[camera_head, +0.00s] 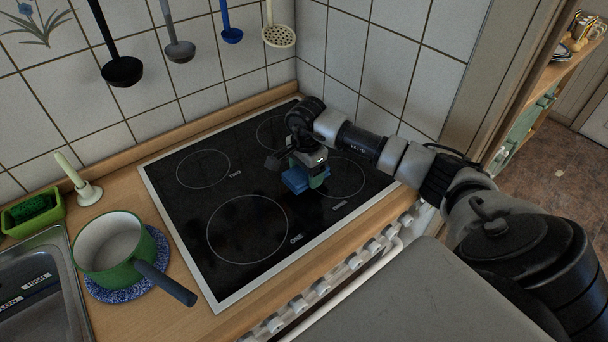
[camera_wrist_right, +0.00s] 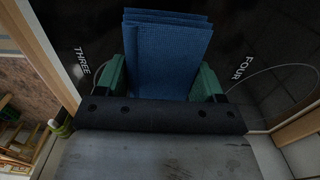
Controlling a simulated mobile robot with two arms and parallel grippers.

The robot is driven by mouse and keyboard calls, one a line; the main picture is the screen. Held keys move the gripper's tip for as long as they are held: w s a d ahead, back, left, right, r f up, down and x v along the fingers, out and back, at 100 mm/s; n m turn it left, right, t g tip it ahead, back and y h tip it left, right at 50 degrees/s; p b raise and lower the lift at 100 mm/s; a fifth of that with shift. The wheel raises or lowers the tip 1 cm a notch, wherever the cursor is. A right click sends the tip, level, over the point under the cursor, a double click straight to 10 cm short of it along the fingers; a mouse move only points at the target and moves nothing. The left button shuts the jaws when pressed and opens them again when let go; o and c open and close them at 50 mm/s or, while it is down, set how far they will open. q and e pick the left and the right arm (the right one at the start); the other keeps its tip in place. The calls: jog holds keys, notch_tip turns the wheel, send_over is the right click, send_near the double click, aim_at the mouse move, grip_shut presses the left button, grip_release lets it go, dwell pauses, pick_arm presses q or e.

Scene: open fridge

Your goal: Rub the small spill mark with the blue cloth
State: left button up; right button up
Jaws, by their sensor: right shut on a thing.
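The blue cloth (camera_head: 295,181) is folded and hangs over the right part of the black hob (camera_head: 205,200). My right gripper (camera_head: 308,172) is shut on it. In the right wrist view the cloth (camera_wrist_right: 165,60) sits between the green fingers, above the dark glass between the labels THREE and FOUR. I cannot tell whether the cloth touches the glass. I cannot make out the spill mark in either view; the cloth, gripper or arm may hide it. My left gripper is not in view.
A green pot (camera_head: 112,250) stands on a blue mat (camera_head: 128,288) left of the hob, its handle pointing toward the front. A sink (camera_head: 40,290) and a green sponge holder (camera_head: 32,214) are further left. Ladles (camera_head: 121,71) hang on the tiled wall. The hob's left part is clear.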

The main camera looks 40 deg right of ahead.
jog(key=shift+d+r+p, duration=0.25)
jog(key=shift+r+p, duration=0.15)
jog(key=shift+r, duration=0.55)
jog(key=shift+a+r+p, duration=0.2)
jog(key=shift+r+p, duration=0.4)
jog(key=shift+r, duration=0.6)
jog(key=shift+s+r+p, duration=0.1)
jog(key=shift+r+p, duration=0.2)
jog(key=shift+r, duration=0.2)
